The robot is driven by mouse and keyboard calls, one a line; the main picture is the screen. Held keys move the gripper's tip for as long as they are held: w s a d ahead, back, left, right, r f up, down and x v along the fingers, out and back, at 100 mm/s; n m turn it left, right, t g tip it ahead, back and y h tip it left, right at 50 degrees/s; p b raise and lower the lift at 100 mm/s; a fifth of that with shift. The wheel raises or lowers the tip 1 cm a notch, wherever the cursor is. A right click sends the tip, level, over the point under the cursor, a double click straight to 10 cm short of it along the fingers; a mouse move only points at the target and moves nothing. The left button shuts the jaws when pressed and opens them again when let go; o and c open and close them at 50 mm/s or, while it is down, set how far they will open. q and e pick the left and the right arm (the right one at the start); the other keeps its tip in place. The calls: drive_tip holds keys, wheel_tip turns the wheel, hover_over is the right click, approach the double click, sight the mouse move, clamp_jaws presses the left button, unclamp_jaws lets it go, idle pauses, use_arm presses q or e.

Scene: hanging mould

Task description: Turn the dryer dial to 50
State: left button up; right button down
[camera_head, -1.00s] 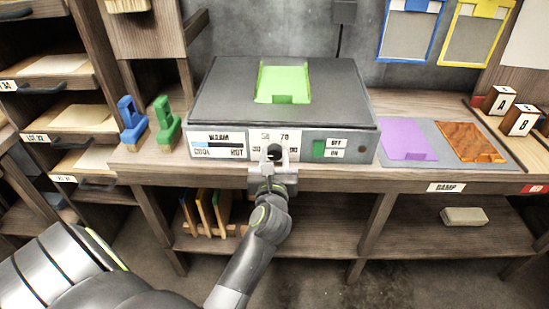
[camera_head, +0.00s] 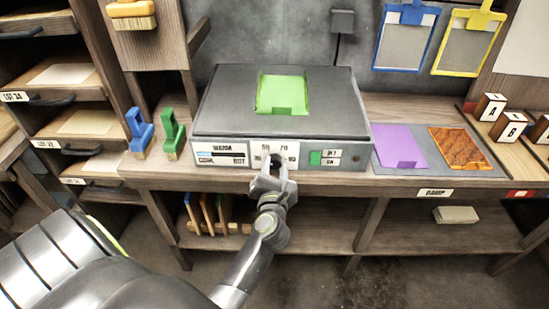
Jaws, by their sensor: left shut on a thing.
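The dryer (camera_head: 215,121) is a dark flat-topped box with a grey front panel, standing on the wooden bench. Its dial (camera_head: 275,160) is a dark knob low on the front panel, under printed numbers including 50 and 70. My left gripper (camera_head: 275,167) reaches up from below and is shut on the dial. The fingers cover most of the dial, so where it points cannot be read. My right gripper is not in view.
A green switch (camera_head: 316,158) sits just right of the dial. A green sheet (camera_head: 282,92) lies on the dryer top. Blue (camera_head: 139,131) and green (camera_head: 172,133) handled tools stand to the left. A purple sheet (camera_head: 398,146) lies to the right.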

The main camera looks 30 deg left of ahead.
use_arm(q)
drive_tip(key=m+p, duration=0.3)
drive_tip(key=shift+r+m, duration=0.15)
drive_tip(key=shift+m, duration=0.15)
drive_tip(key=shift+d+f+m+p, duration=0.1)
drive_tip(key=shift+f+m+p, duration=0.1)
drive_tip(key=shift+m+p, duration=0.95)
drive_tip(key=o, duration=1)
drive_tip(key=shift+w, duration=0.1)
drive_tip(key=shift+c, duration=0.2)
drive_tip(key=shift+f, duration=0.1)
